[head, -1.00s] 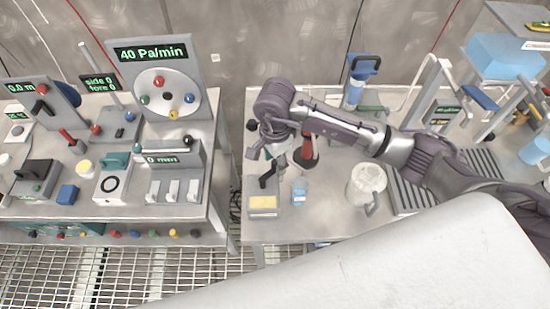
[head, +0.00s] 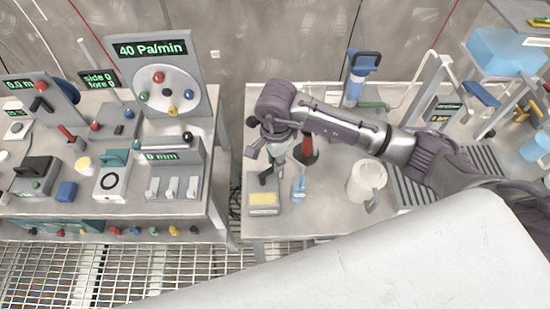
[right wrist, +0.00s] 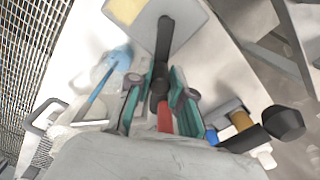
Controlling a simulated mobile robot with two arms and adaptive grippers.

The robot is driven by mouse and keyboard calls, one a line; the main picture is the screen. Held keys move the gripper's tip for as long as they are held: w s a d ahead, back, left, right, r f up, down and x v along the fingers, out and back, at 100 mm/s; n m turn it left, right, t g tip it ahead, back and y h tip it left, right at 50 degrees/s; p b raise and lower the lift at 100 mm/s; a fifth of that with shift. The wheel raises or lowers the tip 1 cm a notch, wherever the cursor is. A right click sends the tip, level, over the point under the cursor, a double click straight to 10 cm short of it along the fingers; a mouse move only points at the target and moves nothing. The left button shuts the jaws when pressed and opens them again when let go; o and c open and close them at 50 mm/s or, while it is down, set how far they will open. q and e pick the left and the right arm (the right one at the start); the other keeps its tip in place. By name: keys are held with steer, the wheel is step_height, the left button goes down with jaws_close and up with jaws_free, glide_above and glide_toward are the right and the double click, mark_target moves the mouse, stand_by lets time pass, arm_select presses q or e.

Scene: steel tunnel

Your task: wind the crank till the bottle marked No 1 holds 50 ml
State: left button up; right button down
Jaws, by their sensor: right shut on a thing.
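My right gripper (head: 262,150) reaches down over the right-hand bench. In the right wrist view its teal-padded fingers (right wrist: 163,95) close around a black upright handle (right wrist: 161,85). A black arm runs from this handle to a grey block with a yellow top (right wrist: 125,10); the block also shows in the head view (head: 264,202). A small light-blue object with a blue stem (head: 299,186) stands beside the block. It looks like a bottle in the right wrist view (right wrist: 118,62), but I cannot read any No 1 mark or level. My left gripper is not in view.
A red-and-dark cone-like object (head: 307,150) stands close behind the gripper. A blue cylinder (head: 355,85) stands at the back. A gap separates the left bench (head: 120,210) with its instruments.

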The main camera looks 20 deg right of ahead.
steer(key=shift+s+d+m+b, duration=0.1)
steer(key=shift+s+m+b, duration=0.15)
steer(key=shift+m, duration=0.35)
steer(key=shift+s+m+b, duration=0.15)
steer(key=shift+m+b, duration=0.05)
steer(key=shift+m, duration=0.4)
steer(key=c, duration=1.1)
jaws_free()
steer(key=shift+o, duration=0.2)
step_height(320, 180, up, 12)
